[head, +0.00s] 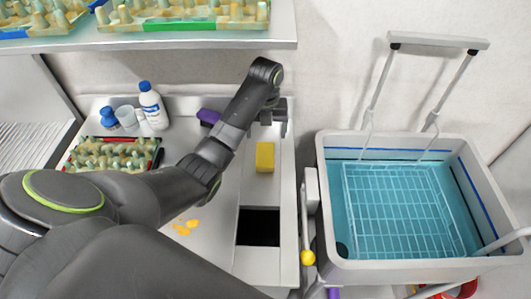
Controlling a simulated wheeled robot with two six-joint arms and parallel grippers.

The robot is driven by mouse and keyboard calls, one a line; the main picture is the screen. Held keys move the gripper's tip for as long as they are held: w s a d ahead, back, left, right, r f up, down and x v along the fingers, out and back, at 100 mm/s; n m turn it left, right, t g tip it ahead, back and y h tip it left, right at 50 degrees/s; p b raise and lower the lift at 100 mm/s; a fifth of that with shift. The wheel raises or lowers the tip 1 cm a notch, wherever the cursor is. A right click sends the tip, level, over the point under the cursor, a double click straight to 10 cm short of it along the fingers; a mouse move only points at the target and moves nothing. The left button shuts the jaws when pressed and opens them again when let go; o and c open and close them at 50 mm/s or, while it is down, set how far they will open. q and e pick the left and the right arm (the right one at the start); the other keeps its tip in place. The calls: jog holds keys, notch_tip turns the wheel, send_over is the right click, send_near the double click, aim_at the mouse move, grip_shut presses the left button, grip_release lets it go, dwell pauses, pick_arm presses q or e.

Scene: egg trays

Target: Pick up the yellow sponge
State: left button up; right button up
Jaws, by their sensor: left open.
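The yellow sponge (265,157) stands on the light counter near its right side, just above a dark rectangular opening. My left gripper (274,120) is open and empty. In the picture it is just above the sponge, with a small gap between them. My left arm comes in from the left and crosses over the counter. My right gripper is not in view.
A white bottle (152,106), a blue-topped bottle (110,119) and an egg tray (104,166) are at the counter's left. A purple object (208,117) is partly behind my arm. Yellow scraps (187,226) lie on the counter. A water-filled basin (330,242) stands right.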

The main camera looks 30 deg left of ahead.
aim_at(265, 154)
pick_arm(q)
jog(key=f+b, duration=0.2)
jog(key=s, duration=0.1)
jog(key=shift+d+f+b, duration=0.25)
jog(key=shift+f+b, duration=0.15)
jog(key=shift+w+f+b, duration=0.15)
jog(key=shift+f+b, duration=0.25)
jog(key=shift+f, duration=0.15)
jog(key=shift+w+a+f+p, duration=0.1)
jog(key=shift+f+p, duration=0.2)
jog(key=shift+f, duration=0.15)
jog(key=shift+w+a+f+p, duration=0.1)
jog(key=shift+f+p, duration=0.2)
jog(key=shift+f, duration=0.3)
jog(key=shift+s+f+p, duration=0.1)
jog(key=shift+f+p, duration=0.15)
jog(key=shift+p, duration=0.1)
jog(key=shift+a+f+p, duration=0.15)
jog(key=shift+f+p, duration=0.45)
jog(key=shift+f, duration=1.65)
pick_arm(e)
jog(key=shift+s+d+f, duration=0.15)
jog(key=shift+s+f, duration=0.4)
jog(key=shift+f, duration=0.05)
pick_arm(q)
jog(key=shift+c, duration=0.4)
jog(key=c, duration=1)
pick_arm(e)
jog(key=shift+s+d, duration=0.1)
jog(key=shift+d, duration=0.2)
